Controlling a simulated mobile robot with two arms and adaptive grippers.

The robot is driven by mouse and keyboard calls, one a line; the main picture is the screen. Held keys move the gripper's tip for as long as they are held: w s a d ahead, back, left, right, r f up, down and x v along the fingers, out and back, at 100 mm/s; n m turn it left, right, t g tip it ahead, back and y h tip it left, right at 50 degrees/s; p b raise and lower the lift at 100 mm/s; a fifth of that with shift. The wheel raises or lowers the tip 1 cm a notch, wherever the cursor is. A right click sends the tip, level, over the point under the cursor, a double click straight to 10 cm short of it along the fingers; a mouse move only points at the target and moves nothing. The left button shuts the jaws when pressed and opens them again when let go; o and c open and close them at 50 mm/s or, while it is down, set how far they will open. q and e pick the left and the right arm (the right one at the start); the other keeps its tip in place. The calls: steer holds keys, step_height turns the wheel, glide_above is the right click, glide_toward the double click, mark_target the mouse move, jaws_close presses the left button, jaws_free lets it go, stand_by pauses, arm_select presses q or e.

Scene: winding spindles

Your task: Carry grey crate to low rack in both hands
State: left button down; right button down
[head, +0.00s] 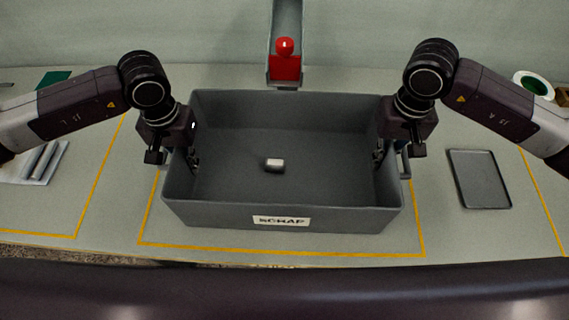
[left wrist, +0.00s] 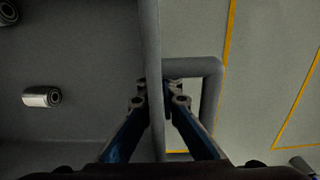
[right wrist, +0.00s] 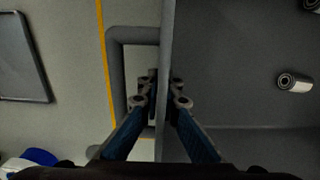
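The grey crate (head: 280,216), labelled SCRAP, stands level on the bench inside a yellow outline. A small pale roll (head: 275,164) lies on its floor. My left gripper (head: 174,158) is at the crate's left wall; in the left wrist view its fingers (left wrist: 158,92) close on the wall beside the side handle (left wrist: 212,95). My right gripper (head: 396,156) is at the right wall; in the right wrist view its fingers (right wrist: 159,92) close on that wall beside the other handle (right wrist: 117,75). The low rack is not in view.
A dark flat tray (head: 479,180) lies right of the crate. A red part (head: 285,68) on a grey chute stands behind it. Grey rods on a sheet (head: 40,162) lie at the left. The bench's front edge is close.

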mark_target(183, 153)
arm_select(q)
steer(key=shift+w+r, duration=0.15)
steer(key=shift+r, duration=0.15)
arm_select(e)
steer(key=shift+w+r, duration=0.15)
steer(key=shift+r, duration=0.1)
